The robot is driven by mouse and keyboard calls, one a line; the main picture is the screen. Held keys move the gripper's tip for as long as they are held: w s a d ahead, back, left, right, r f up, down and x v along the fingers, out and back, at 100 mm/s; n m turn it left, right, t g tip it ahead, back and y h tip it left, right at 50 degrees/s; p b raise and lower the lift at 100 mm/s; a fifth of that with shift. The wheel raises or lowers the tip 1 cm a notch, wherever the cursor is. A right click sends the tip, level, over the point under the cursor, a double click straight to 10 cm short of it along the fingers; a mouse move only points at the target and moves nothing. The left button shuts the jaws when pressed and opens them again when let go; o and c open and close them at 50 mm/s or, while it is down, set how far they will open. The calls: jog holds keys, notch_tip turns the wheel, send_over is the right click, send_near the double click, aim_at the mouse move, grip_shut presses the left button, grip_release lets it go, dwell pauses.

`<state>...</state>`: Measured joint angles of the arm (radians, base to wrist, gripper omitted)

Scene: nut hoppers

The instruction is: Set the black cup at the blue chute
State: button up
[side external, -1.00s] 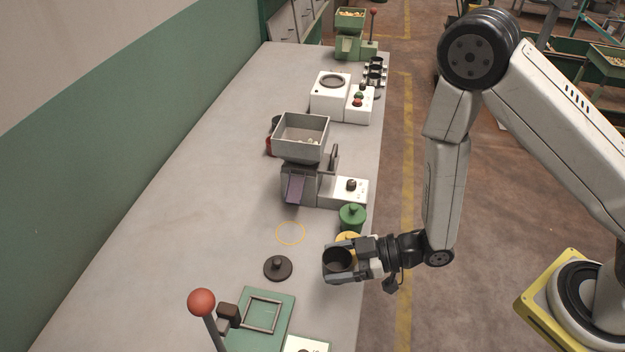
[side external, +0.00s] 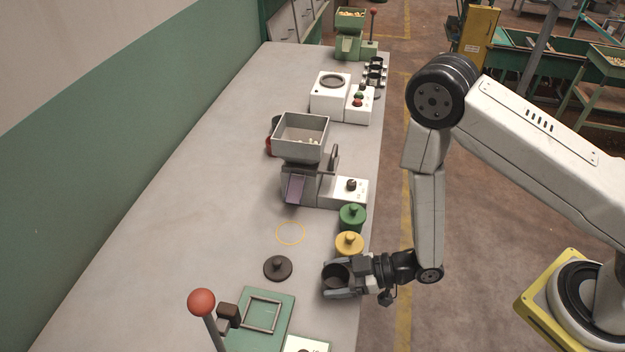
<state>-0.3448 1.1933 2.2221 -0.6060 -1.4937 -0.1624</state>
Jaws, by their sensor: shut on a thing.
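The black cup (side external: 336,275) is upright between the fingers of my gripper (side external: 342,280), which is shut on it. The chute (side external: 294,189), bluish purple, slopes down from the front of the grey hopper machine (side external: 303,140), behind the gripper and to the left. A thin yellow ring (side external: 291,233) is marked on the bare table below the chute.
A green fixture (side external: 272,318) and a red-knobbed lever (side external: 201,302) are in front. The table's left side is clear.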

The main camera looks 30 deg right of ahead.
jog(key=shift+f, duration=0.7)
jog(key=shift+f, duration=0.2)
jog(key=o, duration=1.2)
jog(key=shift+c, duration=0.2)
jog(key=shift+v, duration=0.8)
jog(key=v, duration=0.6)
jog(key=shift+s+r, duration=0.15)
jog(key=shift+s, duration=0.05)
